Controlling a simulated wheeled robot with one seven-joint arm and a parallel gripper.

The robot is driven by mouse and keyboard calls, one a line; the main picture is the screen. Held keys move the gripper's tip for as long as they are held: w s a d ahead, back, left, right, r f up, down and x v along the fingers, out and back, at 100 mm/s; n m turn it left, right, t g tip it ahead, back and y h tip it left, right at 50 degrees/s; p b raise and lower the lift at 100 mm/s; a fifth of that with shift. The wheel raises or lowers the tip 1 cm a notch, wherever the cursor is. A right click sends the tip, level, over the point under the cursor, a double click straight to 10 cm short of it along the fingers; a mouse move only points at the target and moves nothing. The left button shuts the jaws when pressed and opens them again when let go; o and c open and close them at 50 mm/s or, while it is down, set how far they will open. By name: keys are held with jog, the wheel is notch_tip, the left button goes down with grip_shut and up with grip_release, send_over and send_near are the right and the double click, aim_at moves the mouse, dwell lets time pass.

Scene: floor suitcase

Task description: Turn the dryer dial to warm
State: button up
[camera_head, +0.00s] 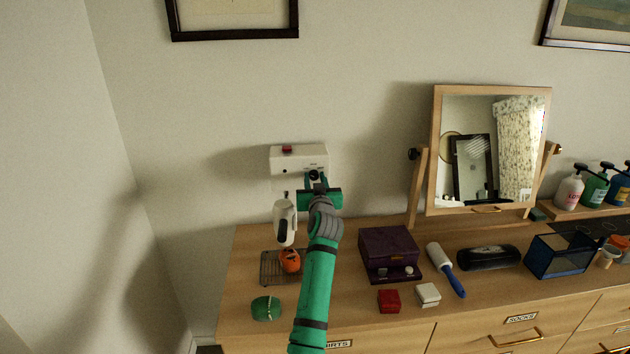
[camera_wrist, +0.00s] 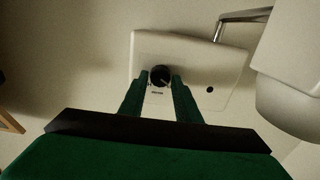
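The dryer's white wall unit (camera_head: 285,158) is mounted on the wall above the dresser; it also shows in the wrist view (camera_wrist: 215,70). Its round black dial (camera_wrist: 160,75) is on the face of the unit and shows in the head view too (camera_head: 314,175). My gripper (camera_wrist: 160,80) points at the dial, one green finger on each side. The fingertips are very close to the dial's sides; I cannot tell whether they touch it. In the head view my gripper (camera_head: 316,180) partly covers the unit's lower edge. The dial's setting is too small to read.
The white dryer handpiece (camera_head: 284,222) hangs just left of my arm. Below are a wire rack (camera_head: 268,270) with an orange object (camera_head: 289,261) and a green round item (camera_head: 266,308). A purple box (camera_head: 388,246) and a tilting mirror (camera_head: 437,150) stand to the right.

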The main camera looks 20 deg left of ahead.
jog(key=c, duration=0.5)
jog(key=shift+c, duration=0.2)
jog(key=shift+m, duration=0.3)
jog(key=m, duration=0.5)
jog(key=shift+m, duration=0.3)
jog(key=m, duration=0.5)
jog(key=shift+d+f, duration=0.1)
jog(key=shift+m, duration=0.4)
jog(key=o, duration=1)
